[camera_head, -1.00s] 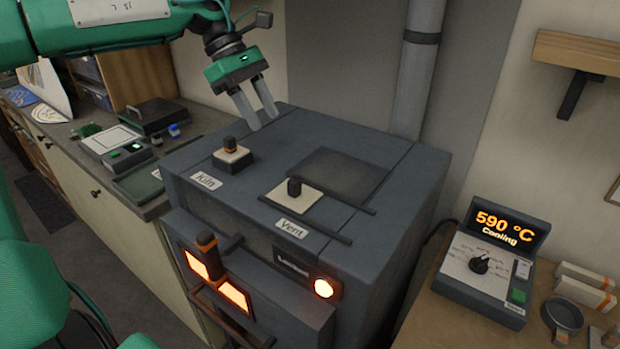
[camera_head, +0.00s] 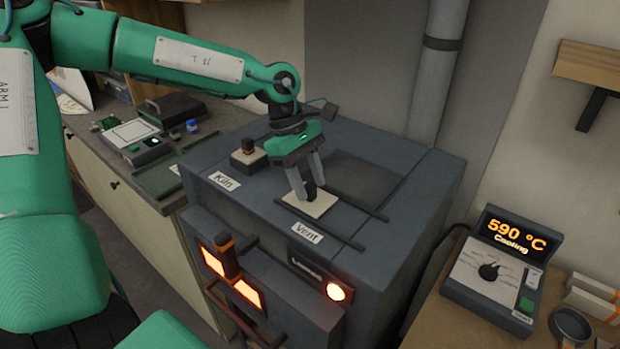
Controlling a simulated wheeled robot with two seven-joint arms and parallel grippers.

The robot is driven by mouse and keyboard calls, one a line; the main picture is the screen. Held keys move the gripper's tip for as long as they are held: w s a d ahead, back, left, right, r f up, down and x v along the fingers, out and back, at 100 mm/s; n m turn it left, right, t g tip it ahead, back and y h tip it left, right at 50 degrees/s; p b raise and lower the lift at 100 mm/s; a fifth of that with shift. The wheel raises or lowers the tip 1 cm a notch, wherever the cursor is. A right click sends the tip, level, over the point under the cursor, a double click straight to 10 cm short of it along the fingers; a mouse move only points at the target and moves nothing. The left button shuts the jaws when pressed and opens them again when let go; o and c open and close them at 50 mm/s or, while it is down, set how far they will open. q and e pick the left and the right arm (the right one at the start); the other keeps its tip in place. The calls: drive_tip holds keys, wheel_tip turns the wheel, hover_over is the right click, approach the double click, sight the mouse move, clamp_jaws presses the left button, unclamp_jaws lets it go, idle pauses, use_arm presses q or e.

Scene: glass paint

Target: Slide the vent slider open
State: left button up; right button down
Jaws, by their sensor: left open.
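The vent slider is a pale square plate (camera_head: 311,206) with a small dark knob (camera_head: 311,191) on top. It sits between two dark rails on the kiln top, behind the "Vent" label (camera_head: 306,233). A dark recessed panel (camera_head: 362,178) lies behind it to the right. My left gripper (camera_head: 308,193) points down at the slider, with its fingers open around or beside the knob; I cannot tell whether they touch it. The fingers partly hide the knob. My right gripper is not in view.
The kiln (camera_head: 400,215) has a second knob on a plate (camera_head: 248,158) by the "Kiln" label, left of my gripper. Its front has a handle (camera_head: 228,258) and glowing windows. A controller (camera_head: 497,270) reading 590 °C Cooling stands at right. A flue pipe (camera_head: 437,75) rises behind.

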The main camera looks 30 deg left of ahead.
use_arm(q)
drive_tip(key=shift+d+f, duration=0.2)
drive_tip(key=shift+f, duration=0.45)
clamp_jaws()
